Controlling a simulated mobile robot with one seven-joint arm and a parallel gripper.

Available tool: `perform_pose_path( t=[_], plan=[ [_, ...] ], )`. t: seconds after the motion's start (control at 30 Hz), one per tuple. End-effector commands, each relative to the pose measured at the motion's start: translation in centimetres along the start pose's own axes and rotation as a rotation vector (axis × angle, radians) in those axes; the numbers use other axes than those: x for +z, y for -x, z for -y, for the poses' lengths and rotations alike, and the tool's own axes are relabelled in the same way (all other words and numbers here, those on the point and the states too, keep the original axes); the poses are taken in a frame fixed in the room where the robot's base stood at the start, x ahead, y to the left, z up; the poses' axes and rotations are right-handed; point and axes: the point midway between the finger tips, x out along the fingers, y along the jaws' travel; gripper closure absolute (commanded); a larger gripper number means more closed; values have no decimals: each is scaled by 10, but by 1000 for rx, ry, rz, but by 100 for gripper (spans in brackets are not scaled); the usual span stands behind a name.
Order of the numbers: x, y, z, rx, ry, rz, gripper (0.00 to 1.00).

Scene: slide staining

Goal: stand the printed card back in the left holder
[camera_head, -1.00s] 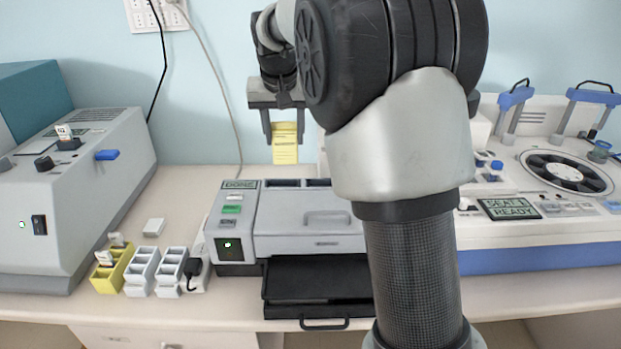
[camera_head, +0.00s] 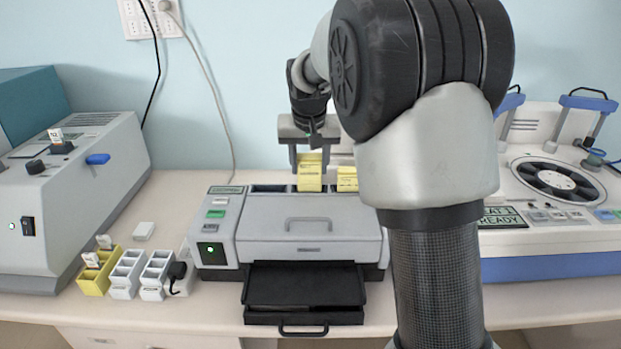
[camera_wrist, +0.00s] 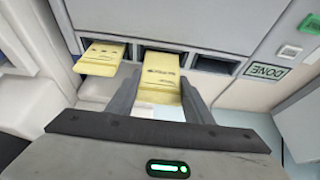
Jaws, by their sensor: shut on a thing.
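The yellow printed card (camera_head: 309,180) is upright between the fingers of my gripper (camera_head: 310,163), behind the grey printer-like machine (camera_head: 310,218). My gripper is shut on this card. In the wrist view the card (camera_wrist: 160,72) lines up with the middle of three dark slots, and its far end is at that slot; I cannot tell how deep it sits. A second yellow card (camera_head: 347,180) stands in the slot to its right, and it shows left in the wrist view (camera_wrist: 101,57). The leftmost slot (camera_head: 268,188) is empty, at the right in the wrist view (camera_wrist: 213,65).
My arm covers the area right of the machine. A grey device (camera_head: 75,185) stands left. A yellow rack (camera_head: 95,280) and white racks (camera_head: 125,272) stand at the front left. A black tray (camera_head: 305,287) projects from the machine's front. A larger machine (camera_head: 550,235) stands right.

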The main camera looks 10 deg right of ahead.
Motion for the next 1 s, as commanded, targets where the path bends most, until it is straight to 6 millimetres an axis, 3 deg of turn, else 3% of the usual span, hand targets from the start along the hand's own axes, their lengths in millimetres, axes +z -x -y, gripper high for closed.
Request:
perform_pose_path(
  t=[0.2, 0.6, 0.63, 0.73, 1.0],
  plan=[
    [12, -28, 0, 1, 0, 2, 79],
    [15, -35, 0, 0, 0, 1, 79],
    [14, -34, 0, 0, 0, 1, 52],
    [14, -34, 0, 0, 0, 1, 35],
    [14, -33, 0, 0, 0, 1, 35]
  ],
)
